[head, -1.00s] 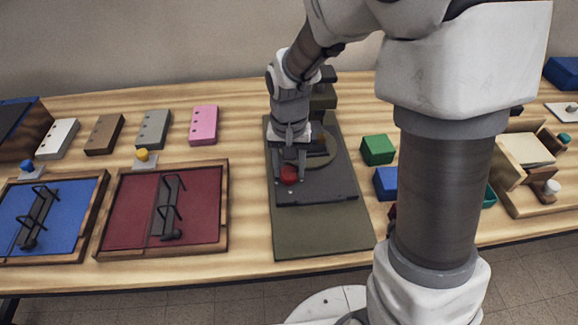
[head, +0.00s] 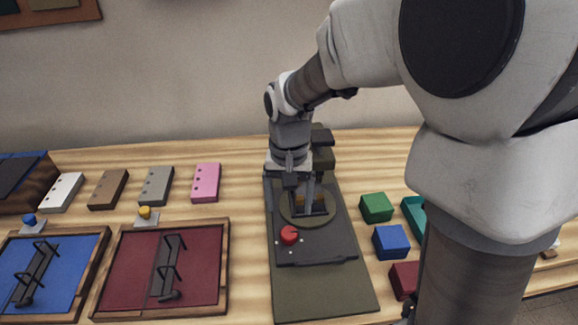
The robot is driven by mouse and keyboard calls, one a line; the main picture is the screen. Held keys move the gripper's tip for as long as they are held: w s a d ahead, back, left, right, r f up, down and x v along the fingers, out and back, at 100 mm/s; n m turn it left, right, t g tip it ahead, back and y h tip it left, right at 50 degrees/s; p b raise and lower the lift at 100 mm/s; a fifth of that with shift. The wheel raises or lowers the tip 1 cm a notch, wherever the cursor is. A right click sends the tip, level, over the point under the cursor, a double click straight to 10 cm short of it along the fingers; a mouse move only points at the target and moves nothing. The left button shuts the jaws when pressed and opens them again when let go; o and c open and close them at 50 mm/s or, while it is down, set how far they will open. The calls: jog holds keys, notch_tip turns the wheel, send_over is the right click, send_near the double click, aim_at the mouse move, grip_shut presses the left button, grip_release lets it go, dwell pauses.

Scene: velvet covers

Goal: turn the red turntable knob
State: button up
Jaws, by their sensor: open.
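The red turntable knob (head: 289,235) sits on the front left of a dark turntable base (head: 325,245). A white mark shows on the knob's top. The base stands on an olive mat (head: 325,295), with a round disc (head: 297,209) behind the knob. My gripper (head: 298,209) points down, open and empty, above the disc. It is behind the knob and apart from it. The arm hides part of the disc and the back left of the base.
Green (head: 376,207), blue (head: 391,242) and dark red (head: 404,279) blocks lie right of the mat, near a teal tray (head: 415,217). Framed blue (head: 60,262) and red (head: 130,262) panels with black racks lie left. A pink block (head: 206,182) is behind.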

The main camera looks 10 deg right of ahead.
notch_tip(320, 180, up, 9)
jog(key=p, duration=0.1)
jog(key=shift+f, duration=0.15)
